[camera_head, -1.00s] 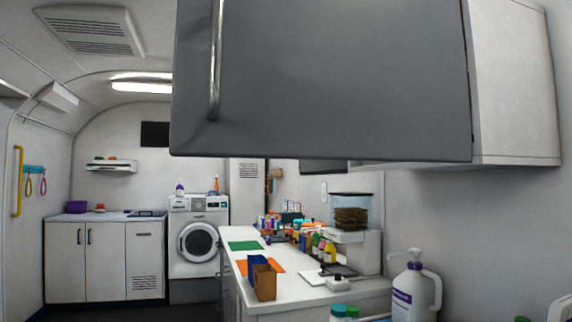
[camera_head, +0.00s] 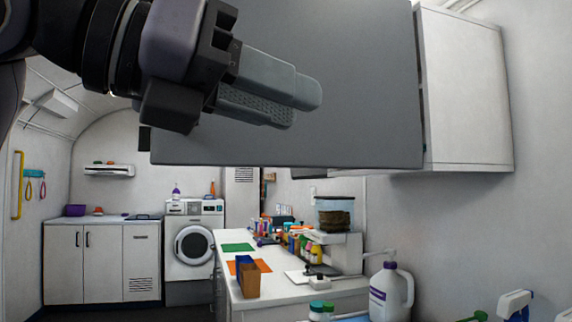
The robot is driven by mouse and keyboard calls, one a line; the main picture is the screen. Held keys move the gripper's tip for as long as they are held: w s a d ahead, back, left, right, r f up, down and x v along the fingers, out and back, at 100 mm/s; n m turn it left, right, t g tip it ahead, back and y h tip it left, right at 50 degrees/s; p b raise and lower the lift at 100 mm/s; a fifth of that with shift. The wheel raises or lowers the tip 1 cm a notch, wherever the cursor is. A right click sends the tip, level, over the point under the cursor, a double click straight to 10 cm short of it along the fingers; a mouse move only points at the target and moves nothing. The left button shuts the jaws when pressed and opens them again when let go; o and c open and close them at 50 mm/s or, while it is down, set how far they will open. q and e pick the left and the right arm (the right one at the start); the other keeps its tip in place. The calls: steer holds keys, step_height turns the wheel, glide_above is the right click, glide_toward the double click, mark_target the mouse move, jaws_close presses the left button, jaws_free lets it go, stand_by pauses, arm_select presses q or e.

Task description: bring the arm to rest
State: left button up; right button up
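My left gripper (camera_head: 306,106) reaches in from the upper left, in front of a grey cabinet door (camera_head: 365,120). Its two grey fingers point right and lie close together in this view. I see nothing held between them, but I cannot tell whether they are open or shut. I cannot tell whether the gripper touches the door. The door stands out to the left from a white wall cabinet (camera_head: 465,95), and my arm covers its upper left part. My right gripper is not in view.
Below the door, a white counter (camera_head: 285,292) holds a brown box (camera_head: 247,281), a green mat (camera_head: 237,247), several bottles and a dispenser (camera_head: 336,215). A white jug (camera_head: 388,292) stands at the lower right. A washing machine (camera_head: 193,248) is at the back.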

arm_select(q)
step_height(320, 180, down, 8)
steer(key=w+d+g+h, duration=0.2)
steer(key=g+h, duration=0.2)
steer(key=g, duration=0.3)
steer(key=w+a+f+n+t+y, duration=0.4)
steer(key=f+n+t, duration=0.3)
steer(key=f+n, duration=0.45)
steer(key=w+a+f+n+t+y, duration=0.25)
steer(key=a+f+n+t, duration=0.35)
steer(key=f+n, duration=0.55)
steer(key=w+a+f+n+t+y, duration=0.2)
steer(key=w+a+f+n+t, duration=0.4)
steer(key=f+n, duration=0.55)
steer(key=s+a+f+n+g+y, duration=0.1)
steer(key=s+f+n+g+y, duration=0.2)
steer(key=f, duration=0.7)
steer(key=s+a+f+n+g+y, duration=0.1)
steer(key=s+a+f+n+y, duration=0.2)
steer(key=s+f, duration=0.45)
steer(key=s+f+n+g, duration=0.3)
steer(key=s+f+g, duration=0.3)
steer(key=s+f, duration=0.65)
step_height(320, 180, up, 9)
steer(key=w+a+y+p, duration=0.1)
steer(key=p, duration=1.1)
steer(key=shift+w+a+t, duration=0.15)
steer(key=shift+a+t, duration=0.05)
steer(key=shift+t, duration=0.1)
